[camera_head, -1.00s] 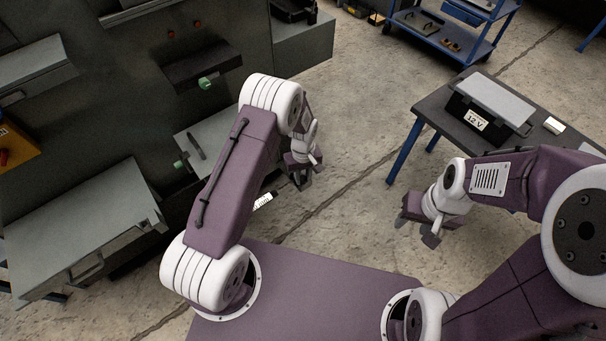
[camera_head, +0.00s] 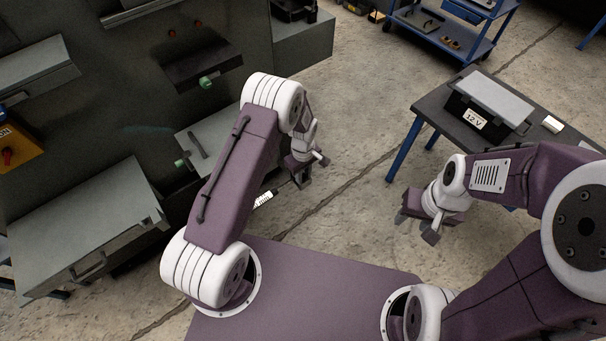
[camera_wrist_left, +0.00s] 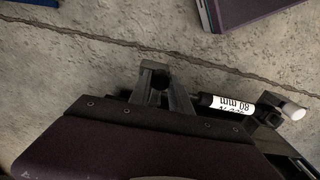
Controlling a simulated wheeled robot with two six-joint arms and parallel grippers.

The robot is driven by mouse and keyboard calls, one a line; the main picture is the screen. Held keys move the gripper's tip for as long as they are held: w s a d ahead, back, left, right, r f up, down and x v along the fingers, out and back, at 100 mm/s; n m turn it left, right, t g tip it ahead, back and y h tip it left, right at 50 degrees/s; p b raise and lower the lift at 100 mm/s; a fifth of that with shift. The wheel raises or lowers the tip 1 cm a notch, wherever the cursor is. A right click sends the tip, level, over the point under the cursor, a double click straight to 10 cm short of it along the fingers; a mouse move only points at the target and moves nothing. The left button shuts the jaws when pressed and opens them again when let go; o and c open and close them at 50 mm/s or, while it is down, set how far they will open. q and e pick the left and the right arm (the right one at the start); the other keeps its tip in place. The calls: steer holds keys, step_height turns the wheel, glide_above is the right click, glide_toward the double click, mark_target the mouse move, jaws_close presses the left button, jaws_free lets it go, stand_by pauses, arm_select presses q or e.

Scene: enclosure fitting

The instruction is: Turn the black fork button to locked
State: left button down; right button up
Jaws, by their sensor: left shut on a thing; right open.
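I cannot make out the black fork button in either view. My left gripper (camera_head: 304,177) hangs over open floor in front of the cabinet. In the left wrist view its fingers (camera_wrist_left: 164,88) are shut on a slim black rod (camera_wrist_left: 203,100) with a white label. The label (camera_wrist_left: 229,105) reads "80 mm", with another line that I cannot read. In the head view the label (camera_head: 263,200) shows beside my left forearm. My right gripper (camera_head: 419,229) is open and empty, left of the side table.
The side table (camera_head: 435,112) carries a "12 V" box (camera_head: 490,103). A blue cart (camera_head: 445,32) stands behind. Floor between is clear.

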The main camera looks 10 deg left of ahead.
arm_select(q)
steer(key=c, duration=1.2)
jaws_free()
step_height(320, 180, up, 9)
steer(key=shift+r+p, duration=0.1)
steer(key=shift+p, duration=0.65)
